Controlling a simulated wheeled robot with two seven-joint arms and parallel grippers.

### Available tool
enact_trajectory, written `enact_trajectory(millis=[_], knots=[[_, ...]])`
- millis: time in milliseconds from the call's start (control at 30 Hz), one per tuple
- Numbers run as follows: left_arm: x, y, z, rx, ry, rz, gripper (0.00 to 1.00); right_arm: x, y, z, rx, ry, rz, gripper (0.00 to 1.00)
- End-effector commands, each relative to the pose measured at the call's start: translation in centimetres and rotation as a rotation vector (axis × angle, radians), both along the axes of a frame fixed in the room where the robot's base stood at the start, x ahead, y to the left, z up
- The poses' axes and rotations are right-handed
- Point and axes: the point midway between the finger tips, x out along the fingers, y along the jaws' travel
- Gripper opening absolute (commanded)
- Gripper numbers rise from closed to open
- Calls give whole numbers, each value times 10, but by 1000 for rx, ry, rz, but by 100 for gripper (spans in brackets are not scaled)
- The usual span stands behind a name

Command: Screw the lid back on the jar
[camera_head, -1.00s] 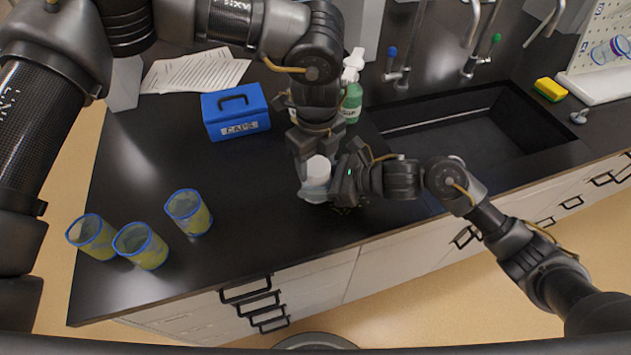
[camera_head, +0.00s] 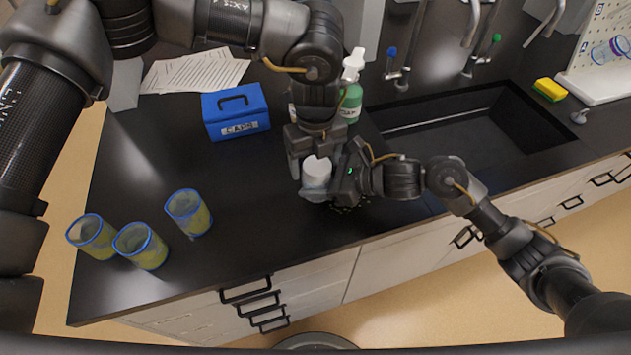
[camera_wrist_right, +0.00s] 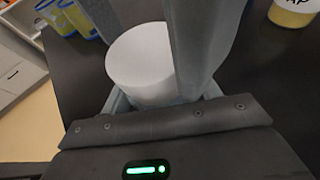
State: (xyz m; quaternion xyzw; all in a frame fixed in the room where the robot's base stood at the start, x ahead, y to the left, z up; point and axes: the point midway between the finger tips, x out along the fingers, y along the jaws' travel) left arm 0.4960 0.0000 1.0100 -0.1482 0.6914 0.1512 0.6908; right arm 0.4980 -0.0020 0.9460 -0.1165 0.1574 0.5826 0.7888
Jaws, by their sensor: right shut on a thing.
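The clear jar (camera_head: 313,192) stands at the worktop's front part, with the white lid (camera_head: 317,174) on its mouth. The lid also fills the middle of the right wrist view (camera_wrist_right: 142,62), looking level; its threads are hidden. My right gripper (camera_head: 340,184) comes in from the right and is shut on the jar; its jaws partly hide the jar. My left gripper (camera_head: 315,165) points down from above, its fingers apart on either side of the lid. It looks open, and the lid sits between the fingers.
Several blue-rimmed cups (camera_head: 140,246) stand at the left. A blue CAPS box (camera_head: 236,111) and papers (camera_head: 195,72) are behind. A green soap bottle (camera_head: 351,102) stands close behind the grippers. The sink (camera_head: 470,140) is at the right. The worktop between cups and jar is clear.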

Motion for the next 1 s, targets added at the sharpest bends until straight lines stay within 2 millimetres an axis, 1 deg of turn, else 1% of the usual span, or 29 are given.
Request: enact_trajectory(millis=[133,233,500,567,833,933,1000], knots=[[0,-3,1,-8,-2,-2,78,-3,2,0,2,-1,8,0],[1,-3,7,-8,-4,-2,78,-3,3,0,2,0,9,0],[1,-3,39,-9,-4,-2,78,-3,2,-1,1,2,8,0],[0,-3,44,-8,-2,-1,78,-3,2,-1,1,2,7,0],[0,-2,46,-5,-1,-1,77,-2,2,0,1,1,5,0],[0,-2,51,-6,-3,39,77,-2,1,0,1,1,5,0],[1,-2,61,-6,-4,111,77,-2,1,0,0,1,5,0]])
